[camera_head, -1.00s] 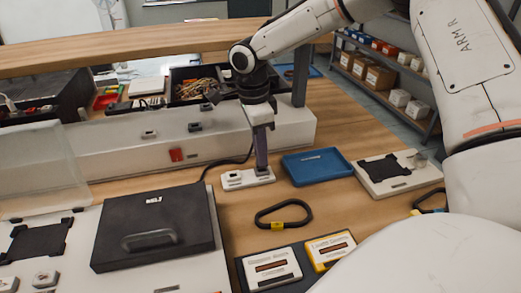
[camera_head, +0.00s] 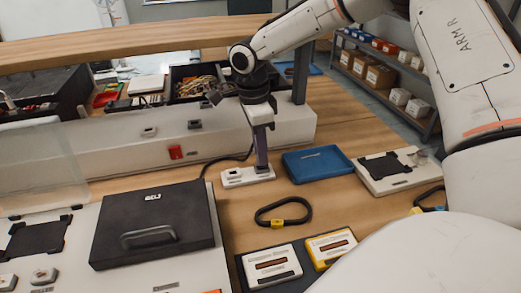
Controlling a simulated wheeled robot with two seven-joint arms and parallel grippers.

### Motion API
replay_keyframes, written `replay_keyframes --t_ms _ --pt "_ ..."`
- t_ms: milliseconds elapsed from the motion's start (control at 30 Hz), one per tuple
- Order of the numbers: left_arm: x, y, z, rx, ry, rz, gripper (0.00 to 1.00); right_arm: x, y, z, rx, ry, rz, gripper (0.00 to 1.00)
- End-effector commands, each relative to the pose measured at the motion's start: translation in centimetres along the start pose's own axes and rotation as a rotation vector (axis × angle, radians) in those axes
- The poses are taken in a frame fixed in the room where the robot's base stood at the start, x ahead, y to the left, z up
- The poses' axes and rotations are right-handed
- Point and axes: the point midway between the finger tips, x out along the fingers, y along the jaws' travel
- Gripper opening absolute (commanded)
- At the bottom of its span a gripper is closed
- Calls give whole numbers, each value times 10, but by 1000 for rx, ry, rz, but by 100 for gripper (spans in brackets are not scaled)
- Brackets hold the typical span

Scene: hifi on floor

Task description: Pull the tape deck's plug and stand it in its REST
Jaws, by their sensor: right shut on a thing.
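My right gripper (camera_head: 262,168) reaches down from above to a small white block (camera_head: 236,179) on the wooden bench, which looks like the rest. Its narrow fingers are shut at the block's right part. The plug between them is too small and covered to make out. A black cable (camera_head: 222,160) runs from beside the gripper down to the left, behind a black-lidded unit with a handle (camera_head: 180,205). This unit lies on a white base at the left; I cannot tell if it is the tape deck. My left gripper is not in view.
A blue tray (camera_head: 318,163) lies right of the block, with a white device (camera_head: 405,180) beyond it. A black loop with a yellow tag (camera_head: 283,222) and two cassettes (camera_head: 272,266) lie nearer. A long pale housing with sockets (camera_head: 100,150) stands behind.

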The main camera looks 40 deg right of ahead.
Motion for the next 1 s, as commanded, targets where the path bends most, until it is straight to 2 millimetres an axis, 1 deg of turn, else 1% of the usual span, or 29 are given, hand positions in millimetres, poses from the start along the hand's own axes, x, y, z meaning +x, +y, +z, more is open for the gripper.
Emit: replay_keyframes --t_ms 67,100,167,200,600,700,900,1000 --pt "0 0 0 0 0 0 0 0 0 0 0 0 0 0" --pt "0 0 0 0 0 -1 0 0 0 0 0 0 0 20" --pt "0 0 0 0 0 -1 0 0 0 0 0 0 0 30" --pt "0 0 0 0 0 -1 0 0 0 0 0 0 0 37" --pt "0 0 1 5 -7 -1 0 0 0 0 0 0 0 37" --pt "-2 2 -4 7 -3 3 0 -19 -1 1 0 -3 -5 37" --pt "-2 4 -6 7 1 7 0 -54 -1 0 0 -3 -3 37" --pt "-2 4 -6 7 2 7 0 -66 -1 0 1 -2 -3 37"
